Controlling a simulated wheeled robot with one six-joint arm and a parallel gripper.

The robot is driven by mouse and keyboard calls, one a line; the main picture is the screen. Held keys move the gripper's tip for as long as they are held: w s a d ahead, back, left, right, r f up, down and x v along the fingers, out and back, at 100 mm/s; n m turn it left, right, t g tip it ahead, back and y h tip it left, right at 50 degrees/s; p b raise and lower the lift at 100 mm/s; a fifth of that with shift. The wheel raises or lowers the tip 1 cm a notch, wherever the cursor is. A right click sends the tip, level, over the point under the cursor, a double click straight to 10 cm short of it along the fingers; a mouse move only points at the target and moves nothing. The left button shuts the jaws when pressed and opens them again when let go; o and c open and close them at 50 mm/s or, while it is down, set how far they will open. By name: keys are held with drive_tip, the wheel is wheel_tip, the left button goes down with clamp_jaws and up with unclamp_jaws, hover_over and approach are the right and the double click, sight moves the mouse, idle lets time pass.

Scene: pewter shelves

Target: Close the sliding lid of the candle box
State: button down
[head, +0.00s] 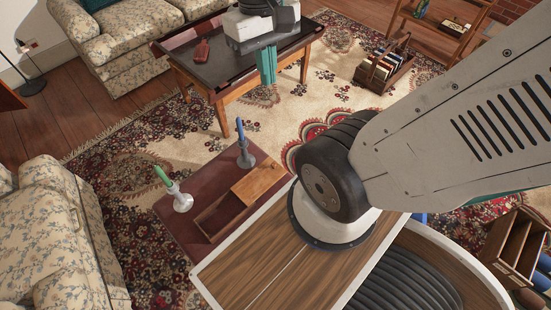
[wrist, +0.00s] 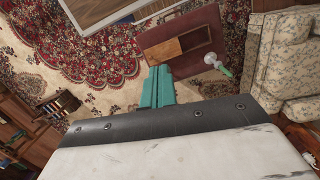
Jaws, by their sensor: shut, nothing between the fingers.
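The candle box (head: 218,216) is a long wooden box on a dark red tabletop (head: 185,235). Its lid (head: 260,178) covers the far right part in the head view, and the near left part is an open, dark hollow. In the wrist view the box (wrist: 195,40) shows its open part to the right and the lid (wrist: 163,50) to the left. My gripper (head: 268,80) has teal fingers, shut and empty. In the head view it is far beyond the box, over the coffee table's near edge. In the wrist view the fingers (wrist: 157,72) show just below the lid, apart from it.
A blue candle in a grey holder (head: 245,155) stands beside the lid end. A green candle in a white holder (head: 182,200) stands left of the open part. A coffee table (head: 190,62), floral sofas (head: 55,230) and a rack (head: 383,70) surround open rug.

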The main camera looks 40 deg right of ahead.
drive_tip(key=w+d+f+m+g+y, duration=0.1)
drive_tip(key=w+d+f+m+y, duration=0.15)
drive_tip(key=w+d+f, duration=0.35)
drive_tip(key=w+d+f+m+g+y, duration=0.1)
drive_tip(key=w+d+f+m+g, duration=0.15)
drive_tip(key=f, duration=0.65)
drive_tip(key=w+d+f+m+t, duration=0.1)
drive_tip(key=w+d+f+m, duration=0.3)
drive_tip(key=f, duration=0.7)
drive_tip(key=s+d+f+m+t, duration=0.1)
drive_tip(key=d+f, duration=0.4)
drive_tip(key=f, duration=0.6)
drive_tip(key=w+d+f+m+t, duration=0.25)
drive_tip(key=d+f, duration=0.25)
drive_tip(key=f, duration=0.5)
drive_tip(key=s+a+f, duration=0.2)
drive_tip(key=a+f, duration=0.5)
drive_tip(key=f, duration=0.2)
drive_tip(key=shift+s+f+m+g, duration=0.15)
drive_tip(key=shift+f+m+g, duration=0.1)
drive_tip(key=shift+m+g, duration=0.15)
drive_tip(key=shift+a+y, duration=0.1)
drive_tip(key=shift+y, duration=0.15)
